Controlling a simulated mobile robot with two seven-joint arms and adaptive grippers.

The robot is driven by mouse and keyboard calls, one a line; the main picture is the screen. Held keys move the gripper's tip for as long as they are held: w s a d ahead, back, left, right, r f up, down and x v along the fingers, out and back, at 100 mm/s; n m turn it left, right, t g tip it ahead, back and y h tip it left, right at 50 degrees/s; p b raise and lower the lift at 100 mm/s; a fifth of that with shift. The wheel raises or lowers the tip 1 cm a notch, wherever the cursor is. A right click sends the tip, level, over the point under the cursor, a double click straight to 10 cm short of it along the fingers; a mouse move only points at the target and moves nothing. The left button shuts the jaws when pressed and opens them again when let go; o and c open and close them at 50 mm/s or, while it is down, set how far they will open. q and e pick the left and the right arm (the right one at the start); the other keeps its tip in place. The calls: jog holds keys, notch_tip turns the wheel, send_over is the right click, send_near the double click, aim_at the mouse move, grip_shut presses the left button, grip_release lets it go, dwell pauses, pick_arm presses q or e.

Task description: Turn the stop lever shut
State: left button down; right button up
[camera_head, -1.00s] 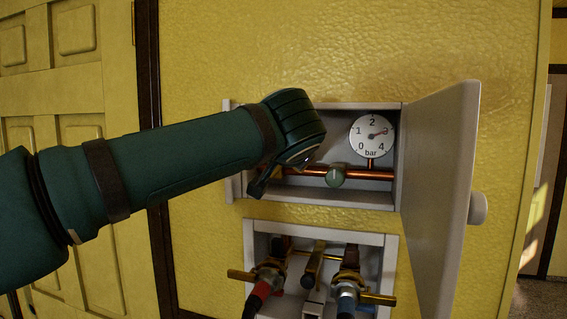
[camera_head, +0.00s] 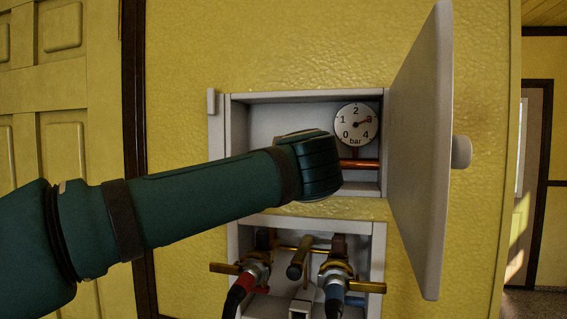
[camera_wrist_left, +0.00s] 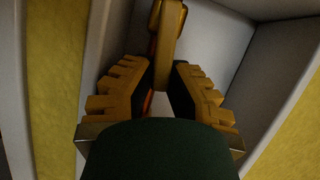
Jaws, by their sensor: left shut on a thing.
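The stop lever (camera_wrist_left: 168,42) shows in the left wrist view as a yellow-brown bar that comes down between my fingers. My left gripper (camera_wrist_left: 158,72) is shut on it, with a ridged finger on each side. In the head view my left wrist is in front of the upper wall box (camera_head: 260,97) and hides the fingers, the lever and the left part of the copper pipe (camera_head: 362,163). The round gauge (camera_head: 356,124) above the pipe has its needle near 3 bar. My right gripper is in neither view.
The upper box's door (camera_head: 420,150) stands open on the right and juts out. A lower box (camera_head: 377,240) holds two brass-handled taps with a red-marked hose (camera_head: 246,281) and a blue-marked hose (camera_head: 334,292). A yellow panelled door (camera_head: 60,150) is at left.

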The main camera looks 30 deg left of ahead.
pick_arm(q)
jog(key=shift+f, duration=0.1)
dwell(0.4)
jog(key=c, duration=1.2)
grip_release()
